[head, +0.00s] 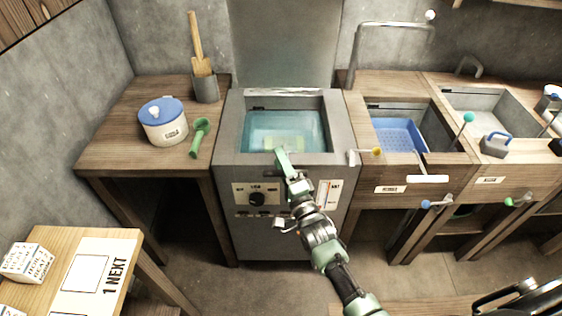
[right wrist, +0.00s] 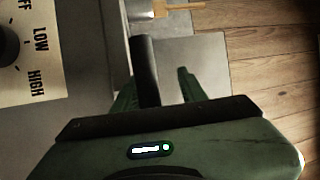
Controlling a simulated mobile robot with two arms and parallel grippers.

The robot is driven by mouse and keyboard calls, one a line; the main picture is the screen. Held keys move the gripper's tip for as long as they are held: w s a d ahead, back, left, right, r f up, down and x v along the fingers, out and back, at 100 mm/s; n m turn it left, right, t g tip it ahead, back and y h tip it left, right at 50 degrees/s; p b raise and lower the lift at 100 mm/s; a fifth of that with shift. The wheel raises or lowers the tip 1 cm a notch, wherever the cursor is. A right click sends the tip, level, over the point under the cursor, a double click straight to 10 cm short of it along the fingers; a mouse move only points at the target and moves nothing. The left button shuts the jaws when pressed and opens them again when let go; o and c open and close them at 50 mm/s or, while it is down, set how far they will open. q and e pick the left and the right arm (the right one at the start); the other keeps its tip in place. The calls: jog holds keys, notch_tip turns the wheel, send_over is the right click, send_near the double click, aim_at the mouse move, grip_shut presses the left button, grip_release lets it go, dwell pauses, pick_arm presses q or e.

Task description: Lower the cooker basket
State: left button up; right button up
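The cooker is a grey cabinet (head: 233,128) with an open basin of clear blue-green water (head: 284,128) in its top. I cannot make out a separate basket in it. Its front has a dark knob (head: 256,199), marked LOW and HIGH in the right wrist view (right wrist: 8,45). My right gripper (head: 283,158) is at the basin's front edge in the head view. In the right wrist view its fingers (right wrist: 157,92) are apart, with a dark bar (right wrist: 146,65) between them, close to the left finger. I cannot tell what the bar belongs to. My left gripper is not in view.
Left of the cooker, a wooden counter (head: 120,115) holds a blue-lidded pot (head: 164,122), a green tool (head: 200,137) and a grey holder (head: 205,88). Right of it are a blue basket (head: 400,137) in a sink and a yellow-tipped lever (head: 376,152). A low table (head: 60,238) stands front left.

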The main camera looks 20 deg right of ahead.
notch_tip(320, 180, up, 14)
jog(key=p, duration=1)
jog(key=a+f+b+v, duration=0.1)
jog(key=f+b+v, duration=0.1)
jog(key=v, duration=0.6)
jog(key=s+f+n+g, duration=0.3)
jog(key=s+f, duration=0.1)
jog(key=f, duration=0.7)
jog(key=s+f+n+g, duration=0.3)
jog(key=s+f, duration=0.2)
jog(key=f, duration=0.6)
jog(key=s+d+f+n+g+h, duration=0.1)
jog(key=s+f+n+g, duration=0.2)
jog(key=f, duration=0.9)
jog(key=shift+s+g+p, duration=0.3)
jog(key=shift+s+p, duration=0.05)
jog(key=shift+s, duration=0.55)
jog(key=shift+d+f, duration=0.1)
jog(key=shift+d, duration=0.05)
